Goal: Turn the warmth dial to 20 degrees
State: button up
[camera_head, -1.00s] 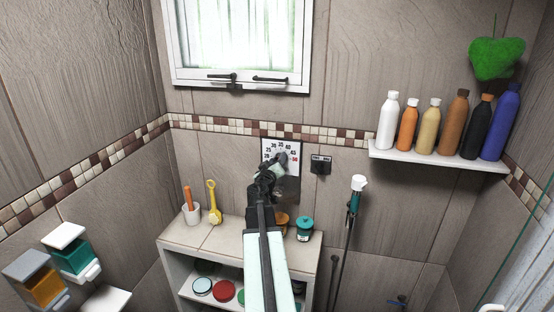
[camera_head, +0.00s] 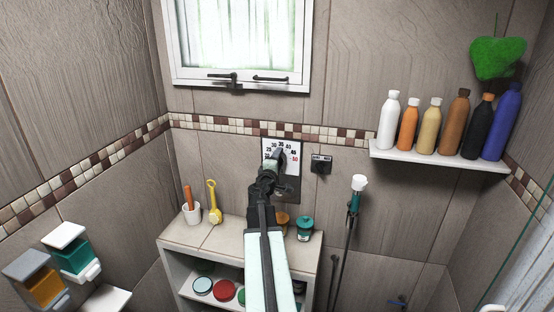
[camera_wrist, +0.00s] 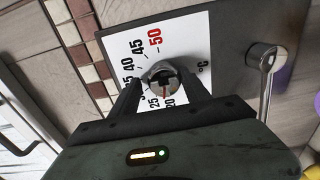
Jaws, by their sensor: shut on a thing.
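The warmth dial's white plate (camera_head: 295,170) is on the tiled wall, with numbers up to a red 50. In the wrist view the plate (camera_wrist: 192,48) appears turned on its side. My gripper (camera_head: 278,158) reaches the dial from below and hides part of it. In the wrist view my gripper (camera_wrist: 162,86) has one finger on each side of the round metal knob (camera_wrist: 160,72) and is shut on it. A small red mark on the knob points toward the low end of the scale, near 20 and 25; the exact reading is hard to tell.
A chrome lever (camera_wrist: 265,58) sits beside the plate in the wrist view. A dark switch box (camera_head: 320,164) is right of the dial. Below are a shelf unit (camera_head: 215,236) with a teal-lidded jar (camera_head: 305,229), and a hand shower (camera_head: 357,190). Bottles stand on a wall shelf (camera_head: 440,157).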

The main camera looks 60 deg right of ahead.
jog(key=n, duration=0.3)
jog(key=shift+s+d+r, duration=0.1)
jog(key=shift+r, duration=0.05)
jog(key=shift+w+n, duration=0.2)
jog(key=shift+n, duration=1.5)
jog(key=shift+c, duration=0.2)
jog(key=o, duration=1)
jog(key=shift+o, duration=0.9)
jog(key=shift+a+r, duration=0.1)
jog(key=shift+a, duration=0.15)
jog(key=v, duration=0.7)
jog(key=shift+s+a+r+p, duration=0.25)
jog(key=shift+a+r+p, duration=0.1)
jog(key=shift+p, duration=0.1)
